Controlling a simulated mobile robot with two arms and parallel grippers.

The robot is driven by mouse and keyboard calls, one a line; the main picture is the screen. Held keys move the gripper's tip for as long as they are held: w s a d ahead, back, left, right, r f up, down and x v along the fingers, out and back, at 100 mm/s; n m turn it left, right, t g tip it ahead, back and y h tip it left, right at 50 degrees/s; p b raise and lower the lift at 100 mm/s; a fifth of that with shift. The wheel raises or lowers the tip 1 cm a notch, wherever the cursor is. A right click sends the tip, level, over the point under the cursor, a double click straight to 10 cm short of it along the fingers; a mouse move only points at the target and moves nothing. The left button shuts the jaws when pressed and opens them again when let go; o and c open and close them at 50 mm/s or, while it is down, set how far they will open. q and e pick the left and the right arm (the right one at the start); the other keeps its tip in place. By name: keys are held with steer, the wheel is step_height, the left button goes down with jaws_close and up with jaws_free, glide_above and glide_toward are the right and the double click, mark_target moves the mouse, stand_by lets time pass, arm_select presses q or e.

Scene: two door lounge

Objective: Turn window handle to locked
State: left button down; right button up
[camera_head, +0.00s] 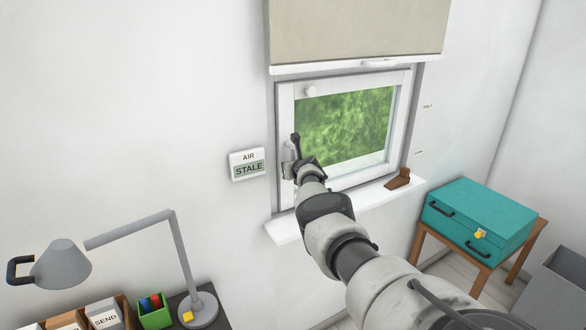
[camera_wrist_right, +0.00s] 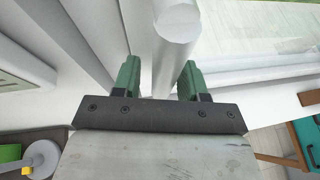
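The window (camera_head: 345,125) has a white frame and green foliage behind its glass. Its pale handle (camera_head: 288,158) is on the left side of the frame, partly hidden by my right gripper (camera_head: 297,150). In the right wrist view, a pale round bar (camera_wrist_right: 176,35), apparently the handle, stands out between and beyond the two green fingers of my right gripper (camera_wrist_right: 160,82). The fingers are spread, with a visible gap on the left finger's side. I cannot tell whether the right finger touches the bar. My left gripper is not in view.
A beige blind (camera_head: 355,28) hangs above the window. An "AIR STALE" sign (camera_head: 247,164) is on the wall to the left. A brown wedge (camera_head: 398,179) lies on the white sill (camera_head: 375,195). A grey lamp (camera_head: 182,250) stands lower left, a teal case (camera_head: 485,215) at right.

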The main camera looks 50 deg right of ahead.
steer(key=shift+o, duration=0.2)
steer(key=shift+r, duration=0.1)
steer(key=shift+s+r+p, duration=0.1)
steer(key=shift+s+p, duration=0.05)
steer(key=shift+p, duration=0.15)
steer(key=p+v, duration=0.3)
steer(key=v, duration=0.7)
steer(key=shift+s+a, duration=0.2)
stand_by(0.4)
